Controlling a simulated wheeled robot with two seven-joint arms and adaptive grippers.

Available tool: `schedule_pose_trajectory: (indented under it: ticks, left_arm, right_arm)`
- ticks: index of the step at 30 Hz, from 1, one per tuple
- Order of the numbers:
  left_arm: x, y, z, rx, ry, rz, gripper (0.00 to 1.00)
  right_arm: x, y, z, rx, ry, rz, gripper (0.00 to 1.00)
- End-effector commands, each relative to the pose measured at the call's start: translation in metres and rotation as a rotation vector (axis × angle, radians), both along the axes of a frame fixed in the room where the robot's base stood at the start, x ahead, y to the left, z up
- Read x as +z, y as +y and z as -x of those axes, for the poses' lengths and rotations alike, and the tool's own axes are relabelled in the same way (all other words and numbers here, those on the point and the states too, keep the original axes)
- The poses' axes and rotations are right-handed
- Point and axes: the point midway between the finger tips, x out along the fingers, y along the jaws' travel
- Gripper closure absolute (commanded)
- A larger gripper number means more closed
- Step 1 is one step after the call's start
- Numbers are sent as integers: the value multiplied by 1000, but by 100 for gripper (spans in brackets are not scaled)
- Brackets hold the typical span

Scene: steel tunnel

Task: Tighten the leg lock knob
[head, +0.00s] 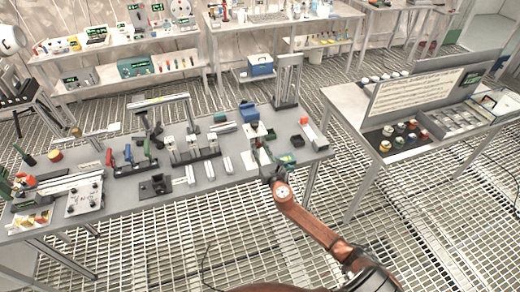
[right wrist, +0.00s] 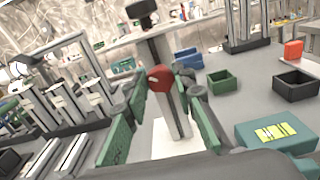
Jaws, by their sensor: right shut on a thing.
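The red leg lock knob (right wrist: 161,78) sits on the side of an upright light-grey leg post (right wrist: 176,112), which has a dark head (right wrist: 142,14) at its top. In the right wrist view, the green-padded fingers of my right gripper (right wrist: 163,84) stand on either side of the knob and are shut on it. In the head view my right gripper (head: 268,168) is at the front edge of the grey workbench (head: 215,178), where the knob is too small to make out clearly. My left gripper is not in view.
Near the gripper are a green bin (right wrist: 222,81), a black bin (right wrist: 296,82) and a teal box (right wrist: 278,134) with a yellow label. Metal frames and tools crowd the bench to the left. Another table (head: 345,105) stands right, across a floor gap.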

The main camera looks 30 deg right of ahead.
Motion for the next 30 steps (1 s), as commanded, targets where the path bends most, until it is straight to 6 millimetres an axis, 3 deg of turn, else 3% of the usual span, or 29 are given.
schedule_pose_trajectory:
  ticks: [8, 30]
  left_arm:
    - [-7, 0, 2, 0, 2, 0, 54]
    - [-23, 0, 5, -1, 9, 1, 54]
  right_arm:
    - [-2, 0, 0, 0, -40, -172, 100]
    - [-2, -2, 1, 0, -200, -854, 100]
